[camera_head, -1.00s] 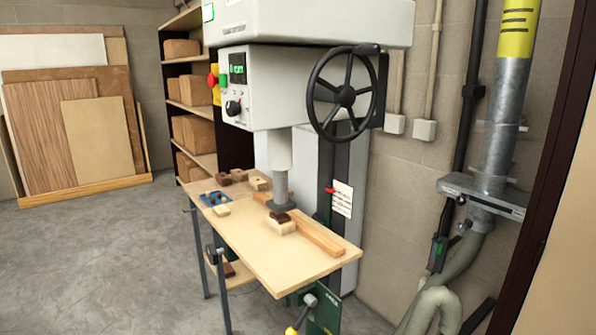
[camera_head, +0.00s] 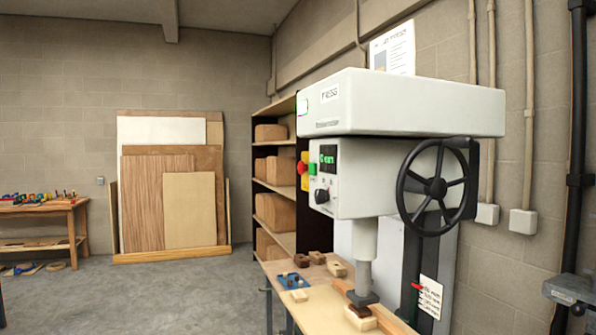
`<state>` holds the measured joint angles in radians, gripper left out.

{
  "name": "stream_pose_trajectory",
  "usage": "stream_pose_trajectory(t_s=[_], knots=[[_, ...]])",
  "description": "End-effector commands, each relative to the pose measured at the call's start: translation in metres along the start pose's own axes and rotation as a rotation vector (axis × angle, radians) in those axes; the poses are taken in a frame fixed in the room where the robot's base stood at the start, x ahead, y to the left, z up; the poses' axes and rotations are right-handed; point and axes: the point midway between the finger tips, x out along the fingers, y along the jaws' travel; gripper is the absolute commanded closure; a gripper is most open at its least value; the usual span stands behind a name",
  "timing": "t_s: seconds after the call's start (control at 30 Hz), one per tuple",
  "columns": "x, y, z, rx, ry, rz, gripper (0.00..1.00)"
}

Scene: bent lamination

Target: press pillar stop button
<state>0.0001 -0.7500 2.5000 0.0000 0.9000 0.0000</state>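A red button on a yellow housing (camera_head: 302,168) sticks out from the left side of the white press head (camera_head: 375,165). A green button (camera_head: 312,168) sits just beside it on the front panel, with a lit green display (camera_head: 328,157) and a black knob (camera_head: 321,196). Whether this red button is the pillar stop button I cannot tell. A small red lever (camera_head: 417,287) shows on the press's dark column, beside a white label. My gripper is not in view.
A black handwheel (camera_head: 436,187) projects at the press's right. Wooden blocks lie on the press table (camera_head: 300,312). Behind stand a block-filled shelf (camera_head: 285,240) and leaning boards (camera_head: 195,210). A workbench (camera_head: 45,212) is far left.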

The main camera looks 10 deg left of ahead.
Motion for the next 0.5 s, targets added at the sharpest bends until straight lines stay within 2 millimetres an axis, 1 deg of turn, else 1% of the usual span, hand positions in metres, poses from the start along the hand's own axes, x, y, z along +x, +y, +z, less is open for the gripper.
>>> stream_pose_trajectory(t_s=[0.03,0.07,0.1,0.13,0.5], knots=[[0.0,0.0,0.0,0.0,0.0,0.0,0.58],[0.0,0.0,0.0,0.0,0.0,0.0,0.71],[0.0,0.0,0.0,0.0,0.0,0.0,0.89],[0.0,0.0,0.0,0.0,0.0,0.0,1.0],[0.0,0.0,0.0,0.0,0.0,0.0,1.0]])
